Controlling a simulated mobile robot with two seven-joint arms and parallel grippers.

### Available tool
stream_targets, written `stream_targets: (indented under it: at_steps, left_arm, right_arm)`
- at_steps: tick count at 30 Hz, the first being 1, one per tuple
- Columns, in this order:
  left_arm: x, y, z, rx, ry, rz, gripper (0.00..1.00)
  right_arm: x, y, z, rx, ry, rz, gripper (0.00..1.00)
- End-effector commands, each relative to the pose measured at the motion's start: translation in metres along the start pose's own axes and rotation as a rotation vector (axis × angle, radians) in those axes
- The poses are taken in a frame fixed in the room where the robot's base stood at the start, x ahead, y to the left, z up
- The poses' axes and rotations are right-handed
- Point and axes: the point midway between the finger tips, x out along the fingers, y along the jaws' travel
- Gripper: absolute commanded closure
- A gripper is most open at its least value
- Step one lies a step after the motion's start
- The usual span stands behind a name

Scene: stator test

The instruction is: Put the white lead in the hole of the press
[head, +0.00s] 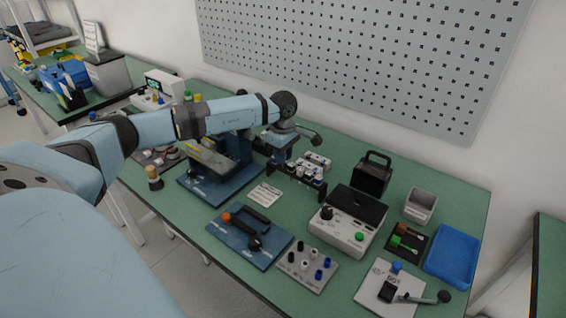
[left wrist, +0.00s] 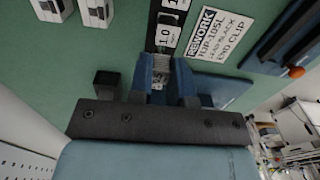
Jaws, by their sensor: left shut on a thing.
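My left gripper (head: 281,157) points down at the left end of a black rack (head: 296,183) holding several pale parts. In the left wrist view its two blue fingers (left wrist: 166,82) are shut on a small pale ribbed part (left wrist: 161,63), mostly hidden between them. The part is at the rack's row of numbered labels; I cannot tell whether it is clear of the rack. I cannot make out a white lead. A lever device on a pale plate (head: 376,303) stands at the front right; whether it is the press is unclear, and no hole is distinguishable. My right gripper is not in view.
A printed rework card (left wrist: 219,34) lies beside the rack. A blue-based machine (head: 213,190) stands left of it. In front are a blue tool board (head: 232,236), a knob panel (head: 297,275) and a grey tester (head: 340,233). A blue tray (head: 453,254) is at the right.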

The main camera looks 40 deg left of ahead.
Motion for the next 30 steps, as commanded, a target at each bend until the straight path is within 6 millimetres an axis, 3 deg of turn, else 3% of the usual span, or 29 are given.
stream_targets:
  at_steps: [18,30]
  left_arm:
    - [-0.039,0.0,0.0,0.0,0.0,0.0,1.0]
    - [-0.041,0.0,0.001,0.002,0.0,0.0,1.0]
  right_arm:
    - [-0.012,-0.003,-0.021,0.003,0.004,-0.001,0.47]
    - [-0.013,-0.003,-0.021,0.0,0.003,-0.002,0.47]
